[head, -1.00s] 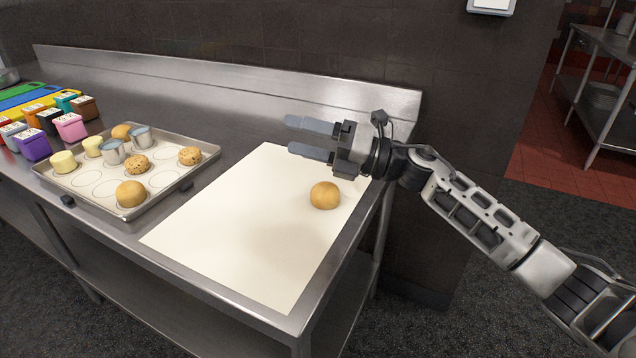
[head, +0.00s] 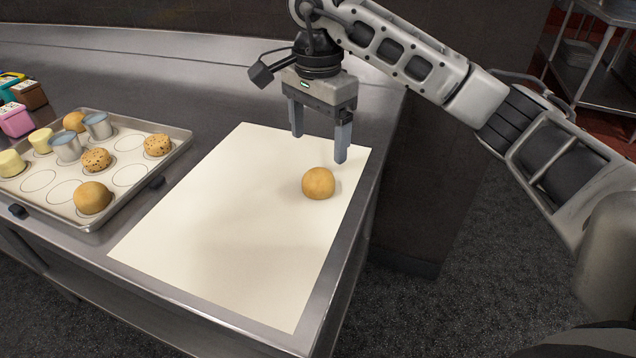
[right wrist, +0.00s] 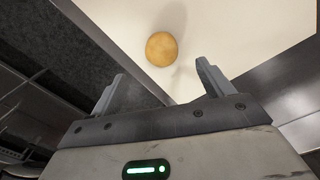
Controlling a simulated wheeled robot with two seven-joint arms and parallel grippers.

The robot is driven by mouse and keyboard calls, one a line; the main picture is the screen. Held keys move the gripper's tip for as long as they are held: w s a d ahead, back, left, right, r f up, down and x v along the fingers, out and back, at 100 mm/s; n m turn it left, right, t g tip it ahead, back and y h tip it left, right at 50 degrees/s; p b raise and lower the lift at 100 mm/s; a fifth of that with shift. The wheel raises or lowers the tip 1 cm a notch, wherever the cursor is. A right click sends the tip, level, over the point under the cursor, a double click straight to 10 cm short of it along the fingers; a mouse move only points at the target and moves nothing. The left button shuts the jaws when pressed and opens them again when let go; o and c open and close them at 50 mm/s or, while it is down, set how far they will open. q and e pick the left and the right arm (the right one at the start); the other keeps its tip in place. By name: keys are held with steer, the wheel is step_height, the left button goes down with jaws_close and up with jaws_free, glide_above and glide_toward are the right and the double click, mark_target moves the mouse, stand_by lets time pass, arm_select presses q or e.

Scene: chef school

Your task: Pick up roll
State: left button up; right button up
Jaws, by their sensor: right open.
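A round golden-brown roll (head: 318,183) lies on the white sheet (head: 230,220) near its right edge. My right gripper (head: 320,148) points down, open and empty, above and a little behind the roll, apart from it. In the right wrist view the roll (right wrist: 161,49) lies beyond and between the open fingertips (right wrist: 160,75). Another similar roll (head: 93,197) sits on the front corner of the metal tray (head: 150,184). My left gripper is not in view.
The tray at the left also holds speckled rolls (head: 97,159), metal cups (head: 66,147) and pale yellow pieces (head: 41,140). Coloured containers (head: 16,119) stand at the far left. The steel table has a raised back edge (head: 200,52). Most of the white sheet is clear.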

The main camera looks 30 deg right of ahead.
mark_target(319, 172)
steer(key=f, duration=0.4)
steer(key=f+p, duration=0.1)
steer(key=f, duration=0.4)
steer(key=shift+w+d+f, duration=0.1)
steer(key=shift+w+d, duration=0.05)
steer(key=shift+d, duration=0.05)
steer(key=c, duration=1.1)
